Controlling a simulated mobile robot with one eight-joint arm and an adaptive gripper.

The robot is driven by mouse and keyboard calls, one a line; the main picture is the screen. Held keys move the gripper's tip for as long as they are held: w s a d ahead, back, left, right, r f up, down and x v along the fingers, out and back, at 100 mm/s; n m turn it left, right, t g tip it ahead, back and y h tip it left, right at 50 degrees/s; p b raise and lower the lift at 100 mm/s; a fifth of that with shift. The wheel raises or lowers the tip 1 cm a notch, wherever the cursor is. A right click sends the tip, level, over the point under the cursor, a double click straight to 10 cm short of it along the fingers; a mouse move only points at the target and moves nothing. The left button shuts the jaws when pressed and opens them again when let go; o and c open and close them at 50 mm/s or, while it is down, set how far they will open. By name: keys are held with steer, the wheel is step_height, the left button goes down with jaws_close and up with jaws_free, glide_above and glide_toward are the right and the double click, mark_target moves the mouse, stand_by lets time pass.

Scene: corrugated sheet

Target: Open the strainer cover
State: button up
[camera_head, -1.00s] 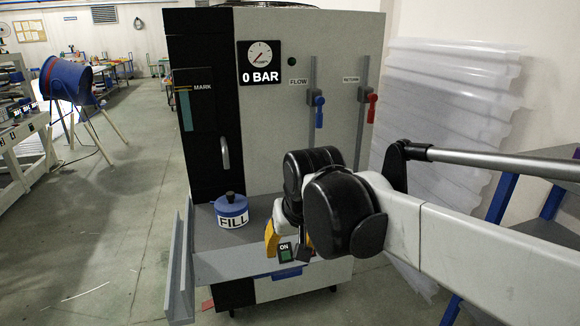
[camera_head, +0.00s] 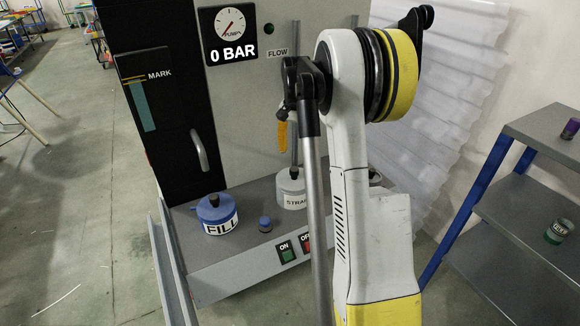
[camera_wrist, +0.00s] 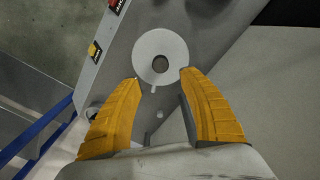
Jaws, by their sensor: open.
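The strainer (camera_head: 291,192) is a light grey round pot marked "STRA…", standing on the grey shelf of the machine, right of the blue FILL pot (camera_head: 215,214). In the wrist view a round grey cover with a dark knob at its centre, seemingly the strainer cover (camera_wrist: 147,68), lies just beyond my fingertips. My gripper (camera_wrist: 160,77) is open and empty, its two yellow fingers spread on the near side of the cover. In the head view one yellow finger (camera_head: 283,134) shows above the strainer; the rest is hidden behind my arm. I cannot tell the height gap.
The green ON button (camera_head: 287,252) and red OFF button (camera_head: 307,240) sit on the shelf's front. The gauge (camera_head: 230,30) reads 0 BAR. A blue-framed rack (camera_head: 540,190) with small jars stands at right.

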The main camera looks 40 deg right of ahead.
mark_target(295, 168)
step_height(295, 168, down, 8)
steer(key=shift+f+b, duration=0.15)
steer(key=shift+b, duration=0.9)
jaws_close()
